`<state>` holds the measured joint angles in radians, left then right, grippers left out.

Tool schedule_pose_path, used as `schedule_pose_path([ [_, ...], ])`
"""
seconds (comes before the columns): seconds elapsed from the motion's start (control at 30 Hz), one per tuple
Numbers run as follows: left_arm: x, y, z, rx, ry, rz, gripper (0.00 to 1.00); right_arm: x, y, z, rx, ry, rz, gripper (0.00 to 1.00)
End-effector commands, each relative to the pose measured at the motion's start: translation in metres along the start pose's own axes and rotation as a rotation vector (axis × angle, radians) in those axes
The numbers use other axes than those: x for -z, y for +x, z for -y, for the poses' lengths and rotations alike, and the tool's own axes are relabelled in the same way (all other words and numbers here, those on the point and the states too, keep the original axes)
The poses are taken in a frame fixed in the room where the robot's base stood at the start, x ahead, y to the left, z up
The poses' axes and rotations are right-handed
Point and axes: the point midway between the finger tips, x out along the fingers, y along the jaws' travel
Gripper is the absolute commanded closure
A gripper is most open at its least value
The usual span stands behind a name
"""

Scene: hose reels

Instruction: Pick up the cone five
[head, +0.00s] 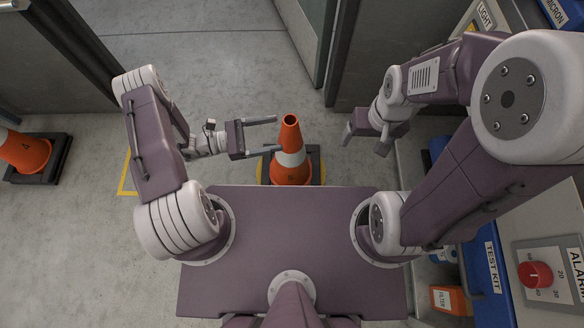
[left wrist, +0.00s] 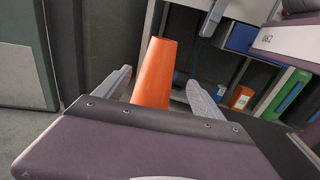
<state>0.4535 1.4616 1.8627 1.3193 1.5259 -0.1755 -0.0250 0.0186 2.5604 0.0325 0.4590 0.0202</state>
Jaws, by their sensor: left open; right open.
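An orange traffic cone (head: 291,160) with a white band stands upright on a dark base in front of my body in the head view. It has a small dark mark low on its side that is too small to read. My left gripper (head: 272,136) is open beside the cone's upper part, with its fingers pointing right toward it. In the left wrist view the orange cone top (left wrist: 154,72) shows between the two open fingers, and the lower cone is hidden by the gripper body. My right gripper (head: 362,134) is open, to the right of the cone and apart from it.
A second orange cone (head: 24,152) on a black base stands at the far left. Shelving and a counter with a red alarm button (head: 535,275) line the right side. Blue test kit (head: 489,268) and an orange box (head: 450,300) sit there.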

Motion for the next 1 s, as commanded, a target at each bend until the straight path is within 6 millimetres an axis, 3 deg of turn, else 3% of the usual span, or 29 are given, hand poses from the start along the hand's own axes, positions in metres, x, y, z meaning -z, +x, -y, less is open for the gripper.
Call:
schedule_pose_path([
  [0.07,0.0,0.001,0.0,0.001,0.0,0.0,0.21,0.0,0.001,0.0,0.0,0.0,0.0,0.21],
  [0.3,0.002,0.035,0.0,0.005,0.001,-0.001,0.21,-0.002,0.021,-0.001,0.0,0.0,0.0,0.21],
  [0.47,0.0,0.041,-0.001,0.002,0.002,-0.001,0.21,-0.002,0.022,-0.001,0.0,0.0,0.0,0.21],
  [0.63,0.006,0.071,-0.004,0.008,0.004,-0.002,0.21,-0.005,0.051,-0.001,0.0,0.0,0.0,0.21],
  [0.73,0.002,0.085,-0.004,0.006,0.002,-0.002,0.21,-0.006,0.055,-0.001,0.0,0.0,0.0,0.21],
  [1.0,-0.002,0.091,-0.005,0.001,0.001,-0.002,0.21,-0.005,0.054,-0.001,0.0,0.0,0.0,0.21],
])
